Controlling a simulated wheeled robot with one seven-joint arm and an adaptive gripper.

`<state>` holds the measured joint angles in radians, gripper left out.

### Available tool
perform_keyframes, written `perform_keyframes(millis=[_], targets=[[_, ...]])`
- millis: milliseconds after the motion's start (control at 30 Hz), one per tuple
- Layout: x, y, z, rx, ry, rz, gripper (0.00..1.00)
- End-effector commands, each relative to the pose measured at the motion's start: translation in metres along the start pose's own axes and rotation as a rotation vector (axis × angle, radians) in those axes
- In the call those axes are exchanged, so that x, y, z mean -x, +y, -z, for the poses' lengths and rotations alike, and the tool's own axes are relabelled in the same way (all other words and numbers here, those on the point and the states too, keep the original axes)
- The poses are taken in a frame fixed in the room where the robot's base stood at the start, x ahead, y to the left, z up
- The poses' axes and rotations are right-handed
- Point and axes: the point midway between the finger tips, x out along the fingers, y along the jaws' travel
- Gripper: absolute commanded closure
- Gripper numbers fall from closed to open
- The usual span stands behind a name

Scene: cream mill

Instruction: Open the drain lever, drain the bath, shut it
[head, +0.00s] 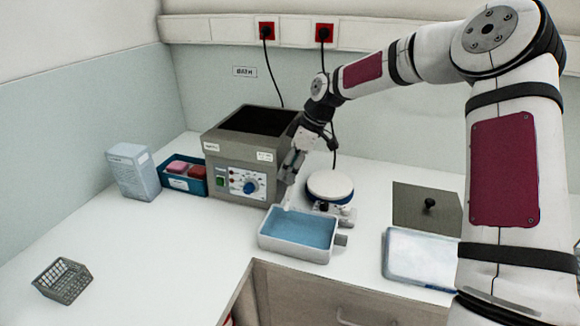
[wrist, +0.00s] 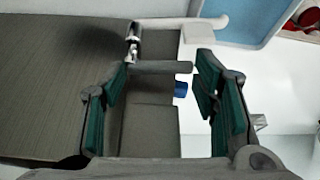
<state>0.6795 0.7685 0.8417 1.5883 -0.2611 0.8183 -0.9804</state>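The bath (head: 240,150) is a grey-brown box with a dark open top and a front panel with a blue knob (head: 250,188). It also fills the left of the wrist view (wrist: 60,85). My gripper (head: 290,172) is at the bath's right front side. In the wrist view my gripper (wrist: 163,68) is open, with its two fingers well apart. A grey bar, seemingly the drain lever (wrist: 162,67), lies crosswise between the fingertips, beside a silver fitting (wrist: 132,45). I cannot tell whether a finger touches it. In the head view the lever is not clear.
A white tray (head: 268,247), blue inside, stands in front of the bath. Behind it is a round white-topped device (head: 330,186). A grey plate with a black knob (head: 428,204) and a pale tray (head: 420,285) lie right. A box, blue bin and wire basket (head: 62,281) stand left.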

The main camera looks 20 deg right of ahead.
Motion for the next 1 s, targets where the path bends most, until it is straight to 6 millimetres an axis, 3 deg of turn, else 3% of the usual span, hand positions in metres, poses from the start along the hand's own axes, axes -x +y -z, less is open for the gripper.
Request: perform_keyframes(millis=[67, 700, 733, 800, 1000], targets=[[-0.0002, -0.0001, -0.0002, 0.000, 0.000, 0.000, 0.73], [-0.0018, -0.0009, 0.0029, -0.120, 0.000, -0.048, 0.73], [-0.0018, -0.0009, 0.0029, -0.120, 0.000, -0.048, 0.39], [-0.0018, -0.0009, 0.0030, -0.120, 0.000, -0.048, 0.25], [-0.0017, -0.0009, 0.0031, -0.118, 0.000, -0.048, 0.25]])
